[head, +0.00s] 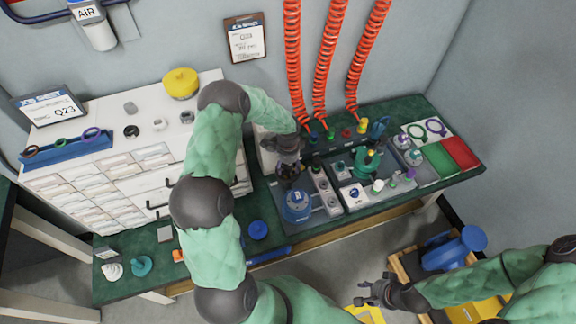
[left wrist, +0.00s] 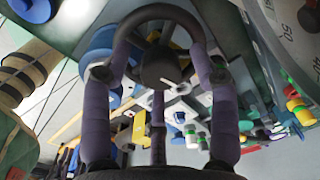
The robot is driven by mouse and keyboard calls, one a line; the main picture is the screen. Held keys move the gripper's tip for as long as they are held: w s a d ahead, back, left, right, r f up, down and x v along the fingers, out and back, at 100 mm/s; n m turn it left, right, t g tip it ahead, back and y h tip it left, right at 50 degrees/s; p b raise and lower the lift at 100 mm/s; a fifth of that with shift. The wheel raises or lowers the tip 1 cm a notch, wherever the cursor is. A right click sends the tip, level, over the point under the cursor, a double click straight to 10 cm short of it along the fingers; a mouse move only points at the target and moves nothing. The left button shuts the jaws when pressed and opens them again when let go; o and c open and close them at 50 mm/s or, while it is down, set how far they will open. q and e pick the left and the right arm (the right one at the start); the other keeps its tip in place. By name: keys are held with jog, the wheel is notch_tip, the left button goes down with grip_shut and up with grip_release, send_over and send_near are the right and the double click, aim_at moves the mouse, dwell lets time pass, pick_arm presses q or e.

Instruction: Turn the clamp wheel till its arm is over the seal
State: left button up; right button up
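The clamp wheel (left wrist: 160,65) is a dark ring with a round hub, in the left wrist view. My left gripper (left wrist: 160,72) has its purple fingers around the wheel, and the side fingertips appear to touch its rim. In the head view my left gripper (head: 289,172) is above the bench, behind a blue round device (head: 297,203), and hides the wheel. I cannot make out the clamp's arm or the seal under it. My right gripper (head: 376,292) is empty, fingers apart, in front of the bench and away from the clamp.
The green bench (head: 330,215) carries a tray with a teal fixture (head: 366,163) and several small parts. A green bin (head: 440,158) and a red bin (head: 461,152) are at its right. Orange coiled hoses (head: 332,60) hang behind. White drawers (head: 90,195) stand left.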

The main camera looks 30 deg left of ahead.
aim_at(288, 167)
pick_arm(q)
jog(key=shift+r, duration=0.1)
notch_tip(288, 167, up, 12)
jog(key=shift+s+d, duration=0.15)
dwell(0.4)
